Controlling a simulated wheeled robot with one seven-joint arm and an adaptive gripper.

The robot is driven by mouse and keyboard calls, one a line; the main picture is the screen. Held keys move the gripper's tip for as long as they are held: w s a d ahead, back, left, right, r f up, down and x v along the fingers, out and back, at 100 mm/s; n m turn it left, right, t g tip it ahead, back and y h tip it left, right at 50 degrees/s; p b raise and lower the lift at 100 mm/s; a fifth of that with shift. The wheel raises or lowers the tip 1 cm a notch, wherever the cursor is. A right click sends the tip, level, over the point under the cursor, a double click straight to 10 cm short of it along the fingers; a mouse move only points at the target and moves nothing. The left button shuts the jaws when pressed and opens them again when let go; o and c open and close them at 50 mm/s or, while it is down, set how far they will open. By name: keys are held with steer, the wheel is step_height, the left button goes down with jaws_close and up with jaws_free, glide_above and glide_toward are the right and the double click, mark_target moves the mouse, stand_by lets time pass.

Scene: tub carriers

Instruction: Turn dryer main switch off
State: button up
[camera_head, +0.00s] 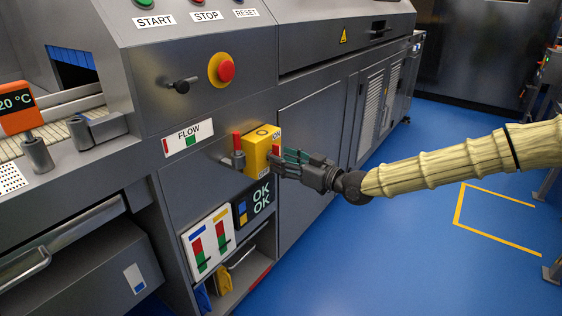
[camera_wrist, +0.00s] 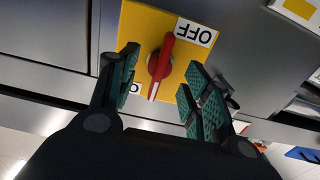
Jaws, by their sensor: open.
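The dryer main switch is a yellow box (camera_head: 256,146) on the front of the grey machine; it also shows in the wrist view (camera_wrist: 136,22). Its red handle (camera_wrist: 160,68) runs nearly up and down in the wrist view, slightly tilted. The handle's upper end lies beside the upside-down OFF label (camera_wrist: 196,33). A second label is mostly hidden behind the left finger. My gripper (camera_head: 283,160) is at the front of the box. In the wrist view my gripper (camera_wrist: 165,69) is open, one finger on each side of the handle, with visible gaps.
A valve with a red lever (camera_head: 237,142) stands just left of the box. A red push button (camera_head: 225,70) on yellow is above, and an OK display (camera_head: 254,202) below. The blue floor (camera_head: 400,240) to the right is clear.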

steer(key=shift+x, duration=0.85)
steer(key=shift+d, duration=0.15)
jaws_close()
